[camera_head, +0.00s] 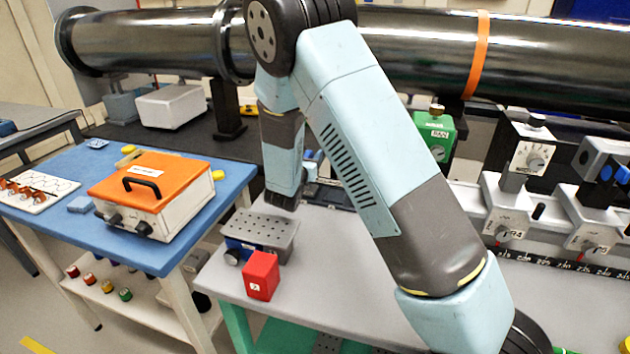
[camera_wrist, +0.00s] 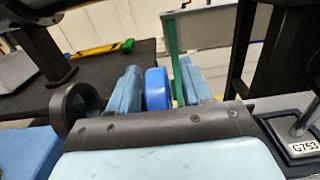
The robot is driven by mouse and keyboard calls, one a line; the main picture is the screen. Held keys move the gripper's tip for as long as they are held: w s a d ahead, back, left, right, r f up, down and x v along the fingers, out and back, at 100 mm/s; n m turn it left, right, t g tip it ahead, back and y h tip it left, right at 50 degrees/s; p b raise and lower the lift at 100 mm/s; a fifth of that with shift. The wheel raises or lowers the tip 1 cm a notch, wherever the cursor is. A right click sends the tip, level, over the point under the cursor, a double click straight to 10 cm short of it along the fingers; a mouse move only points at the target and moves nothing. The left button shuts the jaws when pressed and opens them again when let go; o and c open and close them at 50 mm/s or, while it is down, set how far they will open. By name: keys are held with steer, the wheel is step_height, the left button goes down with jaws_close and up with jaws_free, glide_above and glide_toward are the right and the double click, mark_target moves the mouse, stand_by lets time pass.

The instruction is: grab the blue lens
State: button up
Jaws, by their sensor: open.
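A blue disc, which looks like the blue lens (camera_wrist: 157,88), stands upright between the two light-blue fingers of my gripper (camera_wrist: 160,85) in the wrist view. The left finger is close beside it; a narrow gap shows toward the right finger. I cannot tell how far the lens lies beyond the fingertips. The jaws are open. In the head view my gripper (camera_head: 311,172) is partly hidden behind my arm, above the back of the grey bench, and I cannot make out that lens there.
A red block (camera_head: 261,277) and a perforated plate (camera_head: 260,229) are at the bench's left. A rail with several mounts (camera_head: 508,205) stands at the right. A large dark pipe (camera_head: 420,45) runs behind. An orange-topped box (camera_head: 150,190) sits on the blue table.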

steer(key=shift+w, duration=0.15)
jaws_close()
stand_by(0.4)
